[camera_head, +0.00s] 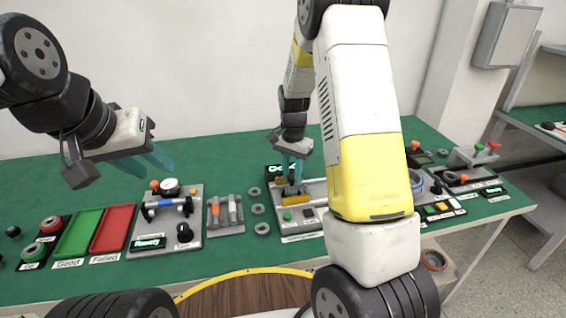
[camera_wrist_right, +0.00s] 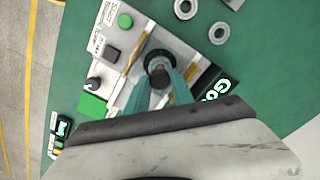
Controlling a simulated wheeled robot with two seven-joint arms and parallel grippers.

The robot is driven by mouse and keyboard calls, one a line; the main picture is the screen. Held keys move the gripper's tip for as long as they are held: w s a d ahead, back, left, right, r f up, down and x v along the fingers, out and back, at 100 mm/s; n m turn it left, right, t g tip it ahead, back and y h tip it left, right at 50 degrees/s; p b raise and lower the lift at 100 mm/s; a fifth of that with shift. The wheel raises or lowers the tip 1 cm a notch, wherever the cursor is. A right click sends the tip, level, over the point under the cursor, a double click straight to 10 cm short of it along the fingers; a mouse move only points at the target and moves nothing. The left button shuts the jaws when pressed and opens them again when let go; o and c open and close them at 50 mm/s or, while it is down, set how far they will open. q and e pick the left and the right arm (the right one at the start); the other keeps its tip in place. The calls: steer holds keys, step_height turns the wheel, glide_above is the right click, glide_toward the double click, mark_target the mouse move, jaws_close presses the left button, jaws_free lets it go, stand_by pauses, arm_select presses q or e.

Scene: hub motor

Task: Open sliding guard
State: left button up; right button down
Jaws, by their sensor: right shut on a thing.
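The station with the sliding guard (camera_head: 296,200) stands at the middle of the green table; the guard shows as yellow edging. The right wrist view shows the yellow-edged guard (camera_wrist_right: 134,52) on the light panel. My right gripper (camera_head: 293,180) reaches down there from above. In the right wrist view, its teal fingers (camera_wrist_right: 160,80) are closed on a dark round knob-like part (camera_wrist_right: 158,62) between the yellow strips. I cannot tell whether this part belongs to the guard. My left gripper (camera_head: 146,160) hangs empty above the table at left, its teal fingers apart.
A green tray (camera_head: 78,233), a red tray (camera_head: 112,230) and a gauge fixture (camera_head: 190,215) lie at left. Grey rings (camera_head: 258,209) lie left of the station. Button panels (camera_head: 440,210) are at right. My right arm covers part of the table. The table's back is mostly clear.

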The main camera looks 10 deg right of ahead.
steer(key=d, duration=0.8)
steer(key=shift+w+d, duration=0.2)
steer(key=shift+d, duration=0.1)
steer(key=c, duration=1.1)
jaws_free()
steer(key=shift+r, duration=0.1)
step_height(320, 180, up, 8)
